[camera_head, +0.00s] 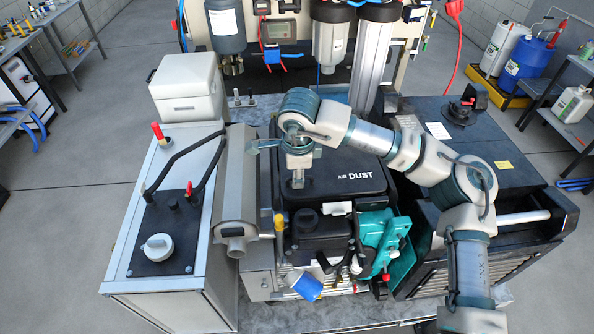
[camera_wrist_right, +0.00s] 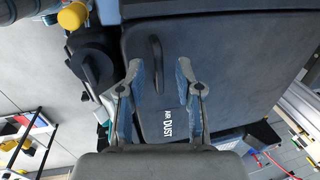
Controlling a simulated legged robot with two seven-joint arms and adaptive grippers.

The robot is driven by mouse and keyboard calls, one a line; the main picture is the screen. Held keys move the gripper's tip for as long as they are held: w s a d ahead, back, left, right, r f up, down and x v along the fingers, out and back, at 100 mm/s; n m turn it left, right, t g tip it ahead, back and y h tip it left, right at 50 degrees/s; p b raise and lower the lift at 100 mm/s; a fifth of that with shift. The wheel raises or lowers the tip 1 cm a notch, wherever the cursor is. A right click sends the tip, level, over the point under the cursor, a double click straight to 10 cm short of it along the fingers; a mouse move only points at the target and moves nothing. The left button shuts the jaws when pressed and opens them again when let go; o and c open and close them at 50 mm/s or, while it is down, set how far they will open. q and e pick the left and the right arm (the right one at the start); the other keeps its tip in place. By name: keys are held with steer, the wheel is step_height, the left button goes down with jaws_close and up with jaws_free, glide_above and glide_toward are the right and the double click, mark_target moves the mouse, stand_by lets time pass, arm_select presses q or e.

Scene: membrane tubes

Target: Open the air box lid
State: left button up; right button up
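The air box lid (camera_head: 368,190) is a dark, flat panel marked "AIR DUST" in the middle of the machine. It lies closed and fills much of the right wrist view (camera_wrist_right: 230,60). A dark curved handle (camera_wrist_right: 156,62) is on it. My right gripper (camera_head: 298,184) is over the left part of the lid, pointing down. In the wrist view its two fingers (camera_wrist_right: 158,70) are apart, one on each side of the handle in the picture, with nothing held. I cannot tell whether they touch the lid. My left gripper is out of view.
A grey cylinder (camera_head: 236,180) and a metal tank with black hoses (camera_head: 128,258) stand left of the lid. A black engine part (camera_head: 318,232), a teal pump (camera_head: 378,240) and a yellow cap (camera_head: 279,222) are in front. A black cabinet (camera_head: 490,150) is at right.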

steer(key=shift+a, duration=0.1)
jaws_close()
